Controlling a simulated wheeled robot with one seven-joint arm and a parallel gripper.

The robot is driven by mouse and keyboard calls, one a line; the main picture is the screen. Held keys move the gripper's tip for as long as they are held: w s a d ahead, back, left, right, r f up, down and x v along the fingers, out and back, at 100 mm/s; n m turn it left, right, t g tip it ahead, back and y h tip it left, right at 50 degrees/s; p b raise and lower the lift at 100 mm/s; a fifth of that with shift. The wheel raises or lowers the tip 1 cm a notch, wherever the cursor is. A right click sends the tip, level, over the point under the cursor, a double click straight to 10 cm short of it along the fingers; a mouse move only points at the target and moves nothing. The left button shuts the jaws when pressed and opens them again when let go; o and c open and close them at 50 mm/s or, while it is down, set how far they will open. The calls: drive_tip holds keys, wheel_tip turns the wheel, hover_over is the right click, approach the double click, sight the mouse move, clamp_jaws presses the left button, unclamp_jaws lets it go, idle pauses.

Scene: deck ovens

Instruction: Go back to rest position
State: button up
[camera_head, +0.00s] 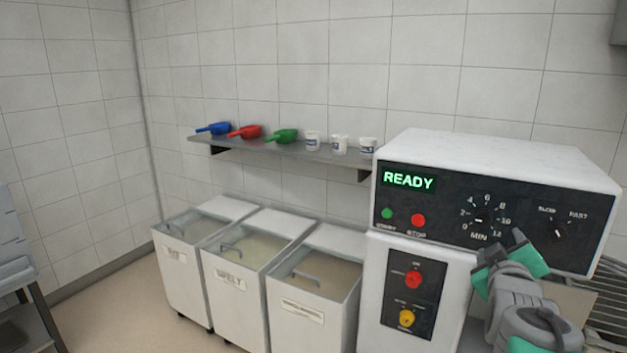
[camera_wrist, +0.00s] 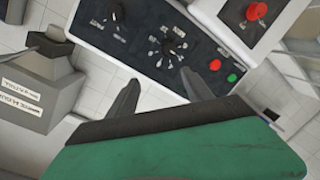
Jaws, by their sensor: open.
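My gripper (camera_head: 503,245) is in front of the control panel of a white machine (camera_head: 500,158), close to the minute dial (camera_head: 479,221). Its fingers are apart with nothing between them. In the wrist view my gripper (camera_wrist: 172,98) shows two dark fingertips pointing at the panel, with the minute dial (camera_wrist: 168,47) beyond them. I cannot tell whether a fingertip touches the panel. The display (camera_head: 409,180) reads READY. A green button (camera_head: 387,213) and a red stop button (camera_head: 418,220) sit below it.
A wall shelf (camera_head: 290,150) holds blue, red and green scoops and several white cups. Wheeled white bins (camera_head: 300,308) stand below it, left of the machine. A wire rack (camera_head: 610,300) is at the right edge. The floor (camera_head: 115,315) at the left is clear.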

drive_tip(key=a+f+m+g+y+p, duration=0.15)
drive_tip(key=a+f+g+y, duration=0.35)
drive_tip(key=a+f, duration=0.75)
drive_tip(key=s+a+f+m+g+y+p, duration=0.1)
drive_tip(key=s+a+f+g, duration=0.4)
drive_tip(key=s+a, duration=0.8)
wheel_tip(320, 180, down, 3)
drive_tip(key=a+y+p, duration=0.1)
drive_tip(key=y, duration=0.1)
drive_tip(key=shift+s+g+y, duration=0.3)
drive_tip(key=shift+s+g, duration=0.1)
drive_tip(key=shift+r, duration=0.15)
